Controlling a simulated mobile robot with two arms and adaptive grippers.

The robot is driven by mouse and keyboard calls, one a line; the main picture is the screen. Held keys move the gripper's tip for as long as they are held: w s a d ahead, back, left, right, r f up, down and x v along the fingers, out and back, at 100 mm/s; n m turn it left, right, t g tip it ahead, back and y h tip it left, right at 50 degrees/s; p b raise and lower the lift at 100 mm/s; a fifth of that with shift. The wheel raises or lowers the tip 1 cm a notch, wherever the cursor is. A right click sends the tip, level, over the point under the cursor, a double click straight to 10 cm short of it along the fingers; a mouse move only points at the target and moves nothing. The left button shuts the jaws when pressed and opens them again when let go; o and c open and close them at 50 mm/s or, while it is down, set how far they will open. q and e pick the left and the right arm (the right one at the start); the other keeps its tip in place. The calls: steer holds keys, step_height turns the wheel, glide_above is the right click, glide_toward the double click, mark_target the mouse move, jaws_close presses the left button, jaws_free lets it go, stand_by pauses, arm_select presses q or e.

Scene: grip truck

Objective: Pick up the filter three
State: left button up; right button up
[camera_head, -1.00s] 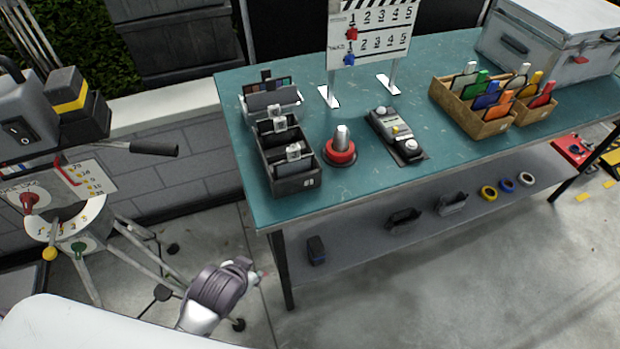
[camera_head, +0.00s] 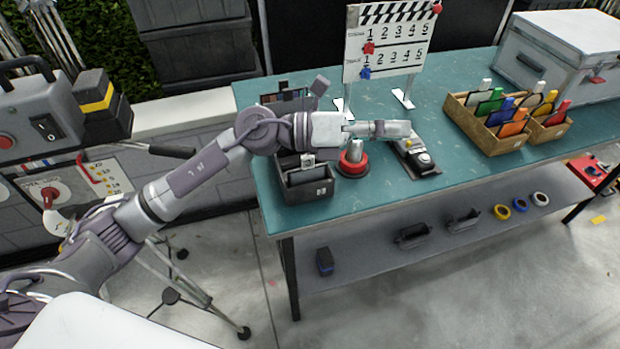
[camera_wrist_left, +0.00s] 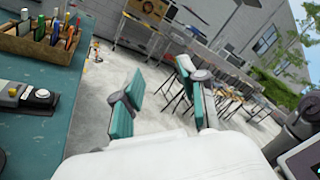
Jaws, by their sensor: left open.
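A black divided box (camera_head: 308,188) stands at the table's left end, with dark filter plates and light clips or tabs in it. My left arm crosses in front of its middle. Its back filters (camera_head: 285,96) show above the arm. I cannot read which one is filter three. My left gripper (camera_head: 394,130) is over the table, to the right of the box and near the red-ringed knob. In the left wrist view its teal-padded fingers (camera_wrist_left: 163,104) are spread with nothing between them. My right gripper is not in view.
A red-ringed knob (camera_head: 352,164) and a switch panel (camera_head: 418,160) stand right of the box. The clapperboard (camera_head: 388,45) stands behind.

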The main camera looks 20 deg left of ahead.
arm_select(q)
step_height(320, 180, down, 3)
steer(key=a+m+g+y, duration=0.2)
steer(key=m+y, duration=0.3)
steer(key=y, duration=0.9)
glide_toward(306, 156)
steer(key=p+x, duration=0.1)
steer(key=x, duration=0.1)
steer(key=p+x, duration=0.1)
steer(key=x, duration=0.2)
steer(key=shift+s+d+f, duration=0.15)
steer(key=shift+f, duration=0.15)
steer(key=p+x, duration=0.2)
steer(key=x, duration=0.3)
steer(key=shift+p, duration=0.35)
steer(key=shift+w+f, duration=0.15)
steer(key=shift+w, duration=0.1)
steer(key=c, duration=0.7)
jaws_close()
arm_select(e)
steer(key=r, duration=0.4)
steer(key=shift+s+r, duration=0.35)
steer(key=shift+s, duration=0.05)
